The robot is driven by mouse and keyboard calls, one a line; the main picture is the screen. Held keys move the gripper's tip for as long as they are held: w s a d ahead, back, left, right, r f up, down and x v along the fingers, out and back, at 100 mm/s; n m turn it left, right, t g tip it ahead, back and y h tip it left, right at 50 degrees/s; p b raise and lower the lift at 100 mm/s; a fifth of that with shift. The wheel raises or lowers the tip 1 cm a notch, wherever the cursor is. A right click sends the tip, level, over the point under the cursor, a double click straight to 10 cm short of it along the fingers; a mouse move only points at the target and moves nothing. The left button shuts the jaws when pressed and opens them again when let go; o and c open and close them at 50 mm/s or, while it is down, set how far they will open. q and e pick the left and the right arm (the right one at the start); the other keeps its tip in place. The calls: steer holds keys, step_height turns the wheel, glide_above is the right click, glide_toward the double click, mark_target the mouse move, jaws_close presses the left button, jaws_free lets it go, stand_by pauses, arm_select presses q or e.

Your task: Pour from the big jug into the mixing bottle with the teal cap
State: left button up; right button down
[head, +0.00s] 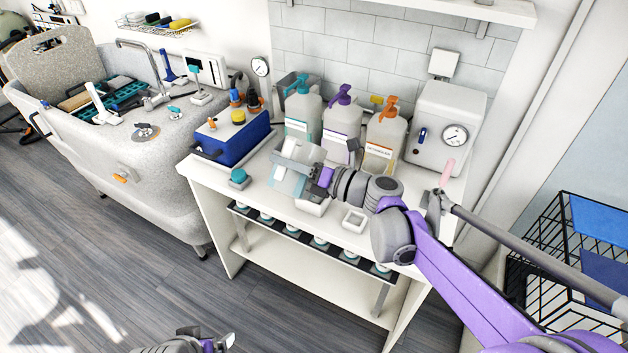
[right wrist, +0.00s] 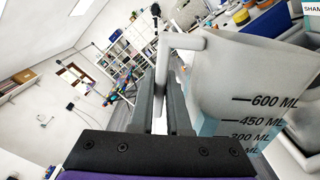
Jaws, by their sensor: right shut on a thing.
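The big jug (head: 287,184) is pale and translucent, and my right gripper (head: 308,174) is shut on its handle. It is over the front of the counter and looks somewhat tilted. In the right wrist view the jug (right wrist: 262,90) shows ML marks and some pale blue liquid, with its handle (right wrist: 161,75) between the fingers. A small teal-capped bottle (head: 238,177) stands at the counter's left front, apart from the jug. My left gripper (head: 222,342) is at the bottom edge, mostly cut off; its jaw opening is unclear.
Teal, purple and orange pump bottles (head: 385,140) stand behind the jug. A blue box (head: 232,138) is to the left, and a white box with a gauge (head: 447,115) to the right. A small white tray (head: 355,220) is near the front edge. Several teal-capped bottles line the rack (head: 293,234) below.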

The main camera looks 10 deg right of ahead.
mark_target(290, 144)
steer(key=shift+w+d+r+m, duration=0.2)
steer(key=shift+w+r+m, duration=0.1)
steer(key=shift+r+m, duration=0.4)
stand_by(2.0)
steer(key=shift+w+d+r+m, duration=0.15)
steer(key=shift+w+r+m, duration=0.1)
steer(key=shift+r+m, duration=0.25)
steer(key=shift+r, duration=0.1)
stand_by(0.6)
steer(key=shift+w+d+r+m, duration=0.2)
steer(key=shift+w+r+m, duration=0.1)
steer(key=shift+r, duration=0.2)
steer(key=shift+w+d+r+m, duration=0.15)
steer(key=shift+w+r+m, duration=0.05)
steer(key=shift+r+m, duration=0.1)
stand_by(1.9)
